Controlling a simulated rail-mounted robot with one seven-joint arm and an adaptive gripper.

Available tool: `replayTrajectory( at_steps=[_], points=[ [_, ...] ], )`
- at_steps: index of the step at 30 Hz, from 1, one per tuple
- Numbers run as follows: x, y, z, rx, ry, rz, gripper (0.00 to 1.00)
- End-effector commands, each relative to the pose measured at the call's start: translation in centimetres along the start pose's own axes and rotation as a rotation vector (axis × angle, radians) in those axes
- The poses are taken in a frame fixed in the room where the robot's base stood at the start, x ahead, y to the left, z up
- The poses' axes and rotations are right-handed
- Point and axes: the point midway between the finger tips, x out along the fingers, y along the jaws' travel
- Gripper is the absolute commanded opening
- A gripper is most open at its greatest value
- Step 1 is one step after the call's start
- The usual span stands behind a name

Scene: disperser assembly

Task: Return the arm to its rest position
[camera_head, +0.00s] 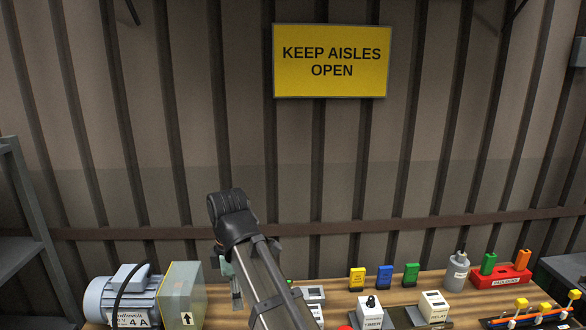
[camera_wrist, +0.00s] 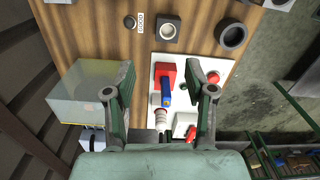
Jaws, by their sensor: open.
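My gripper (camera_wrist: 163,90) is open and empty in the wrist view, its two green and dark fingers spread apart above the workbench. Between and below the fingers lies a white panel (camera_wrist: 158,66) with a red block, a blue piece and a white and red connector on it. In the head view my arm rises from the bottom centre, and my gripper (camera_head: 236,292) shows only in part, pointing down behind the arm. Its fingertips are mostly hidden there.
Yellow, blue and green blocks, relays, a grey capacitor (camera_head: 456,273) and a red padlock rack (camera_head: 502,277) stand at right. A yellow sign (camera_head: 331,61) hangs on the wall.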

Motion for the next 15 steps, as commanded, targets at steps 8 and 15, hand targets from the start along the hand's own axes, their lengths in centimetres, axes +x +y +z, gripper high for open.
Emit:
replayTrajectory(
  at_steps=[8, 15],
  points=[
    [-0.3, -1.6, -1.8, -0.039, 0.003, 0.011, 0.55],
    [-0.3, -1.8, -2.0, -0.044, 0.004, 0.012, 0.55]
  ],
)
